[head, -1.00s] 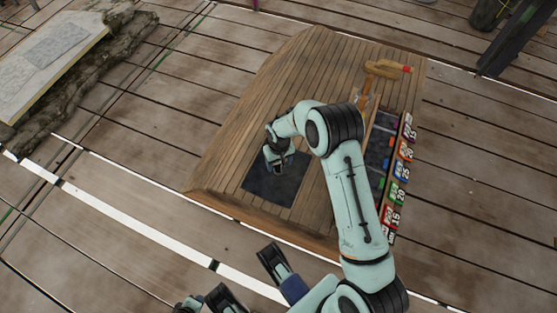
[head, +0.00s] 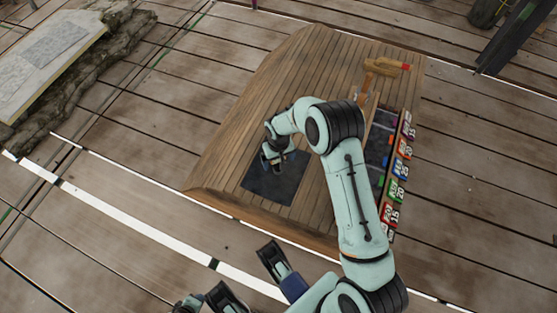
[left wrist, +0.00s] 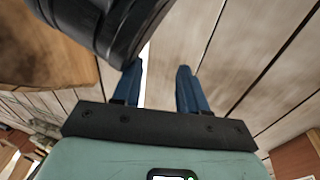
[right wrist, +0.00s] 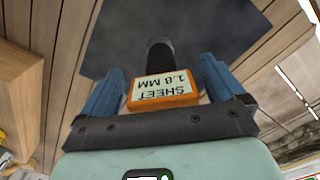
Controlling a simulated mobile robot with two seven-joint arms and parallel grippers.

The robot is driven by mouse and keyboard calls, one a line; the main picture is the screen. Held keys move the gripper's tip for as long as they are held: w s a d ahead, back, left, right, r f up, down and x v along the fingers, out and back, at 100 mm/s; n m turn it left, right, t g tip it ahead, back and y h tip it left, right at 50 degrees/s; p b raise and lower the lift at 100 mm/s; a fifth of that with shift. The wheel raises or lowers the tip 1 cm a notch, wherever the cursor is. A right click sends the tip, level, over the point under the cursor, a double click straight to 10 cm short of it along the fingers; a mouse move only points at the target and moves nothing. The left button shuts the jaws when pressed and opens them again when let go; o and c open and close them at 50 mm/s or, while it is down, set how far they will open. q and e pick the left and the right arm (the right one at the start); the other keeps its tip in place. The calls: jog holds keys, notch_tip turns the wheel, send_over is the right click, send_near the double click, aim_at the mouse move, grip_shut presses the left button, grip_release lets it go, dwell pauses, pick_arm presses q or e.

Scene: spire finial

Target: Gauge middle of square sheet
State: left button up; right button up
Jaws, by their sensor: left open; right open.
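The dark square sheet (head: 270,188) lies flat on the wooden bench, and it fills the upper part of the right wrist view (right wrist: 225,25). A gauge with an orange-framed display (right wrist: 163,90) and a dark round stem stands over the sheet. Its display reads "SHEET 1.8 MM", upside down in that view. My right gripper (head: 274,162) is above the sheet's far part. Its blue fingers (right wrist: 162,85) are open on either side of the gauge. My left gripper (left wrist: 158,75) is open and empty, away from the sheet.
The slatted bench (head: 245,125) has free room left of the sheet. A wooden mallet (head: 381,68) with a red end lies at its far right. A dark tray (head: 378,150) with coloured numbered tags (head: 398,168) runs along the right edge. A stone slab (head: 45,60) lies far left.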

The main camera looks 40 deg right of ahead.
notch_tip(320, 180, up, 6)
jog(key=shift+r+p, duration=0.15)
jog(key=shift+p, duration=0.65)
pick_arm(q)
jog(key=shift+h, duration=0.3)
jog(key=r, duration=0.1)
jog(key=d+r+p, duration=0.1)
jog(key=r, duration=0.1)
jog(key=d+r, duration=0.1)
jog(key=shift+r, duration=0.3)
pick_arm(e)
notch_tip(320, 180, up, 6)
